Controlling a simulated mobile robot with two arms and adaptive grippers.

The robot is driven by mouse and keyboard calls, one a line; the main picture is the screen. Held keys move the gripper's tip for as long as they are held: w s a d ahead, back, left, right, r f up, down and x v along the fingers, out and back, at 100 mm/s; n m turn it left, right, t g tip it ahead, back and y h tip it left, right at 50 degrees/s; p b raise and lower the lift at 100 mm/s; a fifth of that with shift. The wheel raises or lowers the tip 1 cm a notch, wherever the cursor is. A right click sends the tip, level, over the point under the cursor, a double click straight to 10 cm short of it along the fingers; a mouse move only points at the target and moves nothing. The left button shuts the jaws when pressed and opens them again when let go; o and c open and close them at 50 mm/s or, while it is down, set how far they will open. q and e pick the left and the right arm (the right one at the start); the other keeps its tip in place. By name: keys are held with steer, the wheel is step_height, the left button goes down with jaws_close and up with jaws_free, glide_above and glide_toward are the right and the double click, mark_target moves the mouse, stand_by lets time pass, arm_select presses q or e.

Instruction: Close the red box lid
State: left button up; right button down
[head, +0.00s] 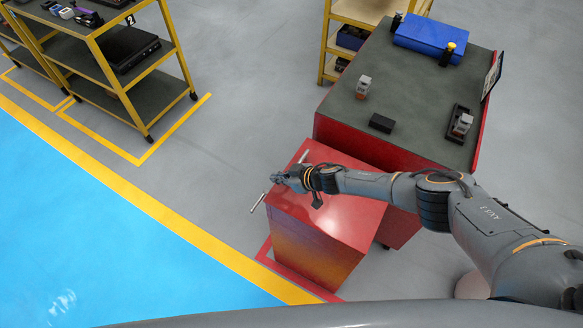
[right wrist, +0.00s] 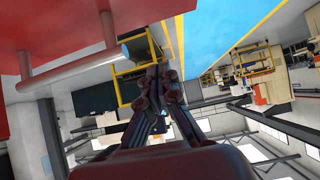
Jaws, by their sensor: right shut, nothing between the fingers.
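The red box (head: 330,255) stands on the floor at the centre of the head view. Its red lid (head: 350,215) lies over the top; I cannot tell whether a small gap remains under it. A metal bar handle (head: 304,156) runs along the lid's left edge, its middle hidden behind my right gripper (head: 277,178). That gripper is shut and empty, over the handle side. In the right wrist view, the shut fingers (right wrist: 158,85) show beside the handle bar (right wrist: 70,70) and the red surface (right wrist: 55,25); contact is unclear. My left gripper is not in view.
A red workbench with a dark top (head: 400,85) stands behind the box, with a blue case (head: 430,38) and small parts on it. A yellow shelf rack (head: 125,75) is at the upper left. The grey floor left of the box is clear.

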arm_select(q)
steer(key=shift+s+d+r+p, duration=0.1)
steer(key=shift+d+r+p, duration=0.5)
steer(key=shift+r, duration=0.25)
arm_select(e)
steer(key=v, duration=0.8)
steer(key=shift+r, duration=0.5)
steer(key=shift+s, duration=0.15)
